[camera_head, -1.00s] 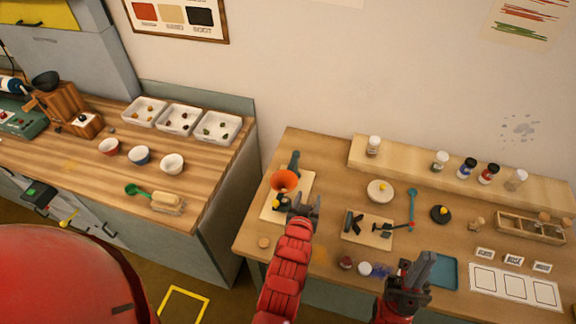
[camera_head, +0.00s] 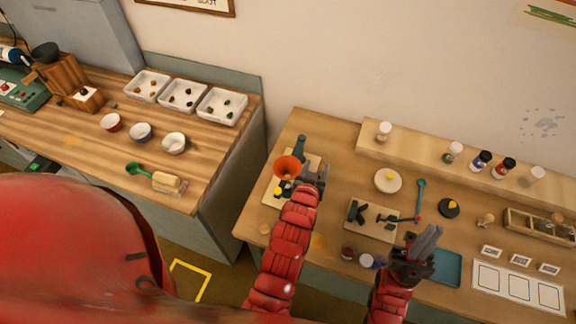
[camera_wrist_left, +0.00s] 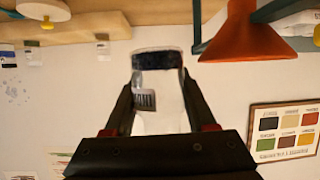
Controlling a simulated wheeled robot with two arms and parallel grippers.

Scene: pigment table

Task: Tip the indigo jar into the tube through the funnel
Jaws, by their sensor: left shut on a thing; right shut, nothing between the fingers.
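My left gripper (camera_head: 318,180) is just right of the orange funnel (camera_head: 288,166), which sits wide end up on a teal stand (camera_head: 300,146) over a board. In the left wrist view, which is upside down, its fingers are shut on a clear jar (camera_wrist_left: 158,95) with a dark blue band of contents at the table end and a partly readable label. The funnel (camera_wrist_left: 246,40) is beside the jar, apart from it. In the head view the jar is mostly hidden by the gripper. The tube under the funnel cannot be made out. My right gripper (camera_head: 428,242) is shut and empty above the table front.
Several jars stand on the back shelf (camera_head: 420,150), including a blue one (camera_head: 481,160) and a red one (camera_head: 503,168). A white dish (camera_head: 388,181), a board with tools (camera_head: 372,222) and a blue tray (camera_head: 447,268) lie to the right. A side counter with bowls is left.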

